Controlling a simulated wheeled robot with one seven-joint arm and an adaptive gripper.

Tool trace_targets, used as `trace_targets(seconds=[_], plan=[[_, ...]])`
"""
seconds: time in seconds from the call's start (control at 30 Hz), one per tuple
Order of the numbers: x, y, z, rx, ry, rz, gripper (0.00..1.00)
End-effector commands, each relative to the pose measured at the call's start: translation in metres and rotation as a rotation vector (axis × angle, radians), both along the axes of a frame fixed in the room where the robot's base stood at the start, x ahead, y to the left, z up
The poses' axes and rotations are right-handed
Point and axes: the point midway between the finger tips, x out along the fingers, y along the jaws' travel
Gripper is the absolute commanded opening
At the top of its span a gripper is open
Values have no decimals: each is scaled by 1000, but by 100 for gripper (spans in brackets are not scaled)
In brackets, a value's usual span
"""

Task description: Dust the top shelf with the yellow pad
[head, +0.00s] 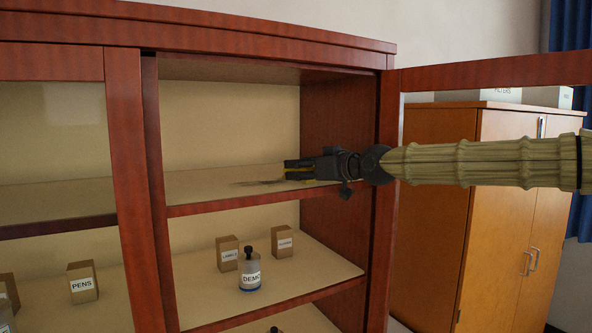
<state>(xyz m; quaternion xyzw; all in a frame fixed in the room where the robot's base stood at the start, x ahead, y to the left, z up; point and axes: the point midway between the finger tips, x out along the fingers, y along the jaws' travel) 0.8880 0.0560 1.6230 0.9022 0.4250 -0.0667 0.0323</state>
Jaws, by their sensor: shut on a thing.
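The top shelf (205,189) of the red-brown cabinet is a pale board with a dark front edge. A thin grey-brown smudge (258,182) lies on it, left of my gripper. My gripper (292,170) reaches in from the right, over the right part of this shelf.
The open door frame (490,72) stands at the right, above my arm. The cabinet's right side wall (338,120) is close to my gripper. The shelf below holds a DEMO bottle (250,273) and small boxes (227,254). The top shelf's left part is clear.

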Motion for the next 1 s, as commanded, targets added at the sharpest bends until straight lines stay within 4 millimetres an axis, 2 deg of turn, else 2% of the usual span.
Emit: trace_targets(seconds=[0.33, 1.0], plan=[[1, -2, -1, -2, 3, 0, 24], [-21, 30, 1, -1, 2, 0, 24]])
